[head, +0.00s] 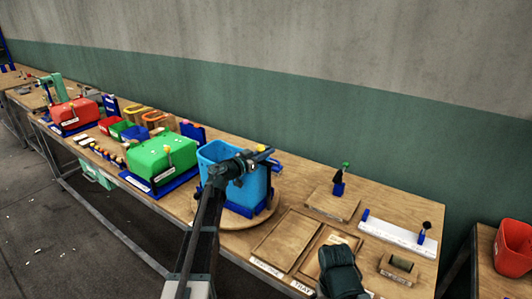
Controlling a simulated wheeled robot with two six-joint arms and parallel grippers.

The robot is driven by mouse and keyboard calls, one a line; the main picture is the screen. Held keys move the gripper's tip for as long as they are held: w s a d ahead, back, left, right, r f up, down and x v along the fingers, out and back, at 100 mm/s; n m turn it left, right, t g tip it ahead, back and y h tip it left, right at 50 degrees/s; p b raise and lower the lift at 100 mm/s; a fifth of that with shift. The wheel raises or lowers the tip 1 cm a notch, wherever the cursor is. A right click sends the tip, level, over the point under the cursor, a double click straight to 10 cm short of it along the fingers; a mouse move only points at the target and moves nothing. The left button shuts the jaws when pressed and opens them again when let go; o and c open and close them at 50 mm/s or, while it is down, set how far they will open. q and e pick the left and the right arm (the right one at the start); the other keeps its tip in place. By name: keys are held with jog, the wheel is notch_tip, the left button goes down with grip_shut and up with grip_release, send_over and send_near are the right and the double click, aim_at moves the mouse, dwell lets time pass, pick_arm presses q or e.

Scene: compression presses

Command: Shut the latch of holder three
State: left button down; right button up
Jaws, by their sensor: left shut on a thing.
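A blue open bin (215,153) stands in a blue holder (263,208) on a round wooden board. I cannot read a number on it. My left gripper (256,159) reaches across the bin's front, near its upper right rim. It is shut at a small latch with a yellow tip (262,148), mostly hidden by the fingers. How far the latch is turned is not clear. A dark part at the bottom right (340,272) looks like my right gripper or wrist; its fingers cannot be made out.
A green box (163,155) and a red box (75,114) sit in blue holders farther left. Small coloured bins stand between them. To the right are flat wooden trays (286,237), a white strip (395,235) and a red bin (514,247) on another table.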

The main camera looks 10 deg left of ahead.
pick_arm(q)
jog(key=shift+w+a+r, duration=0.15)
jog(key=shift+r, duration=0.05)
jog(key=c, duration=0.9)
grip_release()
jog(key=shift+s+r, duration=0.1)
jog(key=shift+s, duration=0.15)
jog(key=v, duration=1.3)
jog(key=shift+s+a, duration=0.15)
jog(key=shift+s, duration=0.1)
